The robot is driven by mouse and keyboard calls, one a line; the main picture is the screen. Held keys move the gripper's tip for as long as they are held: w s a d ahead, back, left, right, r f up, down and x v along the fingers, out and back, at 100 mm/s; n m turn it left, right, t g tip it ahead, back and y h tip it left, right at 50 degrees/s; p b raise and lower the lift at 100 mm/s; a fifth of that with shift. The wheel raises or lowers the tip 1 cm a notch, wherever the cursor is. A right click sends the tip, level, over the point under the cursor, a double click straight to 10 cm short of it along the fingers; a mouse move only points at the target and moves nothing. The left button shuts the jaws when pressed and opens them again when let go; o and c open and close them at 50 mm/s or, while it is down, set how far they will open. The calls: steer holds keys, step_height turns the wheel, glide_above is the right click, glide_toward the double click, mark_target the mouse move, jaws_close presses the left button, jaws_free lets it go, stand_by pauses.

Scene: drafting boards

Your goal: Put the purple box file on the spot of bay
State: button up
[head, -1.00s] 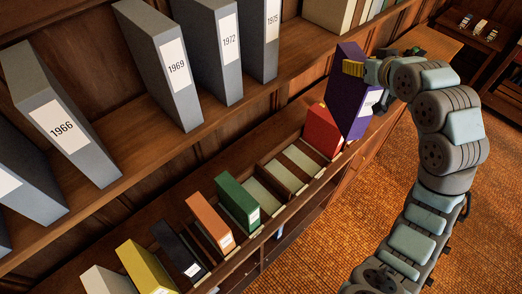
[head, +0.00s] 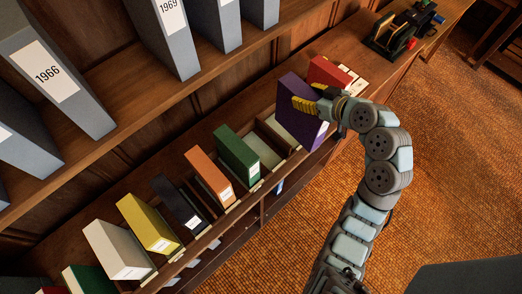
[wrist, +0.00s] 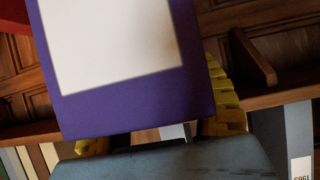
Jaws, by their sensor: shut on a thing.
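The purple box file (head: 290,122) is upright and slightly tilted over the lower shelf, between the red box file (head: 326,71) and the empty bays beside the green box file. My gripper (head: 304,104) is shut on its upper part, with yellow fingers against its sides. In the wrist view, the purple box file (wrist: 135,120) fills the middle with its white label, and a yellow finger shows on each side. The bay (head: 262,151) beside the green box file is empty. Another empty bay (head: 281,131) lies nearer the purple file. I cannot tell whether the file's bottom touches the shelf.
Green (head: 237,152), orange (head: 207,174), black (head: 178,203), yellow (head: 147,223) and white (head: 117,250) box files stand along the lower shelf. Grey files (head: 62,80) stand on the upper shelf close behind. A dark device with a red part (head: 400,32) sits beyond the red file.

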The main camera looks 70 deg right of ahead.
steer(key=w+a+f+n+y+b, duration=0.15)
steer(key=a+f, duration=0.35)
steer(key=a, duration=0.5)
steer(key=w+d+f+b, duration=0.3)
steer(key=w+f, duration=0.2)
steer(key=f, duration=0.1)
steer(key=w+d+f+b, duration=0.3)
steer(key=w+f+b, duration=0.1)
steer(key=w+f, duration=0.2)
steer(key=shift+d+f+m+h, duration=0.25)
steer(key=shift+f+m+h, duration=0.1)
steer(key=shift+f, duration=0.05)
stand_by(0.7)
steer(key=shift+f+b, duration=0.1)
steer(key=shift+b, duration=0.2)
steer(key=o, duration=1.2)
